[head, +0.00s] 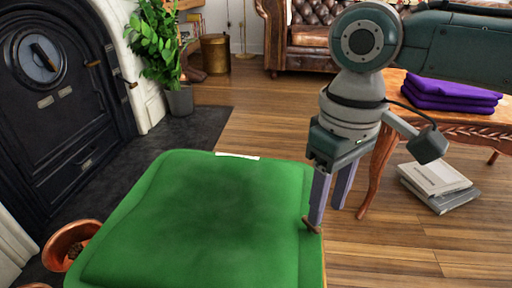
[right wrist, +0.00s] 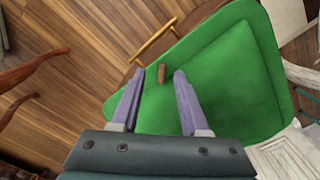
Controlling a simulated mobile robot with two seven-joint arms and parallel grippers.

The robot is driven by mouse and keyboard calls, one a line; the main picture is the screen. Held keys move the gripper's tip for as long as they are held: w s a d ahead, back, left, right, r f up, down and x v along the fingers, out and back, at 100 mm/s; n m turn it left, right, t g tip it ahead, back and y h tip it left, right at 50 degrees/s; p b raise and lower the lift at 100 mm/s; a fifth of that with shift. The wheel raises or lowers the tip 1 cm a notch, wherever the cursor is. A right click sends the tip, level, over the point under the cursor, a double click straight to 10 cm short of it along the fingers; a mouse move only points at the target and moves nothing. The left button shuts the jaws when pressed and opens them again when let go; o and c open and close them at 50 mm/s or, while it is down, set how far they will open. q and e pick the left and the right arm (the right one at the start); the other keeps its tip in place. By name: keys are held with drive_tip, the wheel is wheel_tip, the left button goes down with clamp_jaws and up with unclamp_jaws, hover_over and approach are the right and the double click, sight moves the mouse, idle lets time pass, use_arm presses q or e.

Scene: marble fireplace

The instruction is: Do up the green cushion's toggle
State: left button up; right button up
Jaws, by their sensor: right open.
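The green cushion (head: 205,215) fills the lower middle of the head view, and it also shows in the right wrist view (right wrist: 222,75). A small brown wooden toggle (head: 311,225) sits at the cushion's right edge. In the right wrist view the toggle (right wrist: 162,73) appears between and just beyond the fingertips. My right gripper (head: 327,215) points down at that edge, open, its two purple fingers apart; its fingers also show in the right wrist view (right wrist: 159,77). I cannot tell whether a loop is around the toggle. My left gripper is not in view.
A wooden table (head: 476,119) with folded purple cloth (head: 450,94) stands at the right, with books (head: 438,182) on the floor below. A black stove (head: 55,95) is at the left, with a copper pot (head: 68,243) near the cushion. Open wooden floor lies behind.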

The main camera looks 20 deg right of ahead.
sight(320, 230)
wheel_tip(320, 230, down, 5)
drive_tip(key=shift+a+r+b, duration=0.1)
drive_tip(key=shift+a+b, duration=0.05)
drive_tip(key=shift+b, duration=1)
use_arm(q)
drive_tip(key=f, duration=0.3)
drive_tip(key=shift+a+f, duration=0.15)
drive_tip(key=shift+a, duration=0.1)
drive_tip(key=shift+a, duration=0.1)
use_arm(e)
drive_tip(key=shift+c, duration=0.3)
clamp_jaws()
